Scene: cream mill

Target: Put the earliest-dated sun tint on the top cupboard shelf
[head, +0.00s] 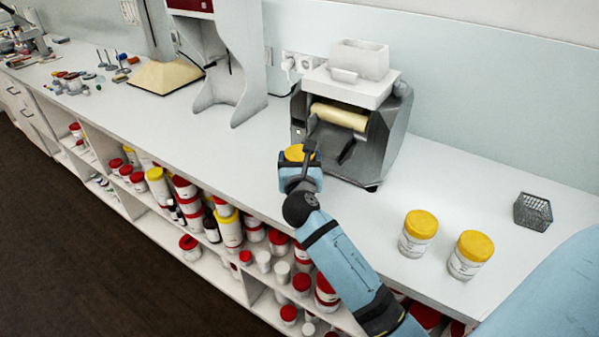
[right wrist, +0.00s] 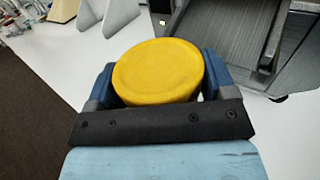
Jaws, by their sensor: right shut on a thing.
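My right gripper (head: 300,172) is shut on a yellow-lidded jar (head: 295,153) at the front of the white counter, just left of the grey mill. In the right wrist view the jar's yellow lid (right wrist: 158,72) sits between the two blue fingers of the gripper (right wrist: 158,80). Its body and label are hidden. Two more white jars with yellow lids, a left one (head: 418,234) and a right one (head: 470,255), stand upright on the counter at the right. Their labels are too small to read. No cupboard shelf can be made out for certain. My left gripper is not in view.
The grey mill (head: 375,140) with a cream roller stands behind my right gripper. A dark mesh basket (head: 533,211) is at the far right. Open shelves under the counter hold many red- and yellow-lidded jars (head: 229,228). The counter between mill and jars is clear.

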